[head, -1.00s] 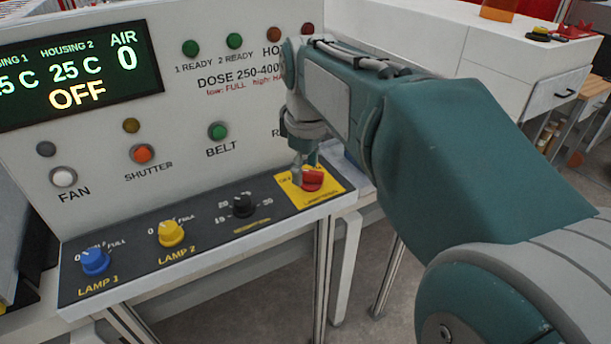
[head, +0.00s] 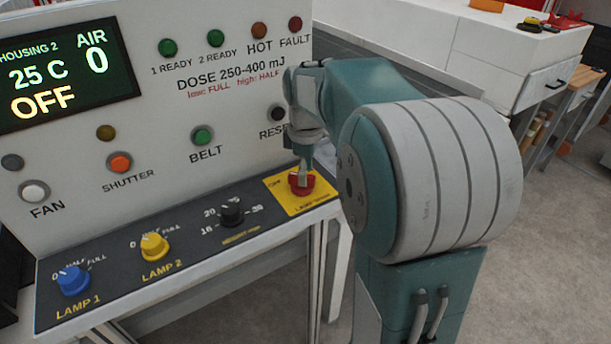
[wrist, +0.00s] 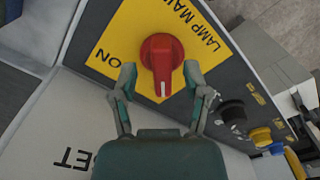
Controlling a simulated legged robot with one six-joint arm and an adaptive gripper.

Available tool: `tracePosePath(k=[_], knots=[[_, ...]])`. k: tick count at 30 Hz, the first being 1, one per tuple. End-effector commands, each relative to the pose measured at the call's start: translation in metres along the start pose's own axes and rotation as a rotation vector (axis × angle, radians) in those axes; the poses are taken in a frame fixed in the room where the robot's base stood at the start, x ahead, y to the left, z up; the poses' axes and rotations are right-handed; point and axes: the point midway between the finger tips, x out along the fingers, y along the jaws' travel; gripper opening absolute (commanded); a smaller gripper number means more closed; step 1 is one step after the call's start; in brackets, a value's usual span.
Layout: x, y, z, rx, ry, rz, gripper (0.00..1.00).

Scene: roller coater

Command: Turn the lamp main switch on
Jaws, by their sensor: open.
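The lamp main switch is a red rotary knob (wrist: 162,60) on a yellow plate (wrist: 131,22). In the wrist view its white mark points down toward my palm, while the ON label lies to the left. In the head view the knob (head: 301,184) sits at the right end of the sloped dark panel, with OFF printed at the plate's upper left. My gripper (wrist: 160,74) is open, with one finger on each side of the knob. Whether the fingers touch it I cannot tell. In the head view my gripper (head: 304,175) is above the knob, partly hiding it.
A black knob (head: 231,212), a yellow lamp 2 knob (head: 155,246) and a blue lamp 1 knob (head: 73,280) line the panel to the left. The upright panel stands close behind. Its display (head: 62,77) reads OFF. Open floor lies at the right.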

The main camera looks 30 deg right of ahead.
Motion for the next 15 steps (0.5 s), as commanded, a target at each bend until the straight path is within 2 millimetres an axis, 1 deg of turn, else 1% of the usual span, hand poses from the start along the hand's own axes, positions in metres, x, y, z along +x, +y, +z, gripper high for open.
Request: tracePosePath(k=[1, 5, 13, 14, 15], knots=[[0.006, 0.0, 0.0, 0.0, -0.001, -0.002, 0.6], [0.015, 0.0, 0.0, 0.0, 0.0, -0.001, 0.6], [0.017, 0.0, 0.0, 0.0, 0.0, 0.001, 0.6], [0.017, 0.0, 0.0, 0.0, 0.0, 0.001, 0.51], [0.016, 0.0, 0.0, 0.0, 0.0, 0.001, 0.33]])
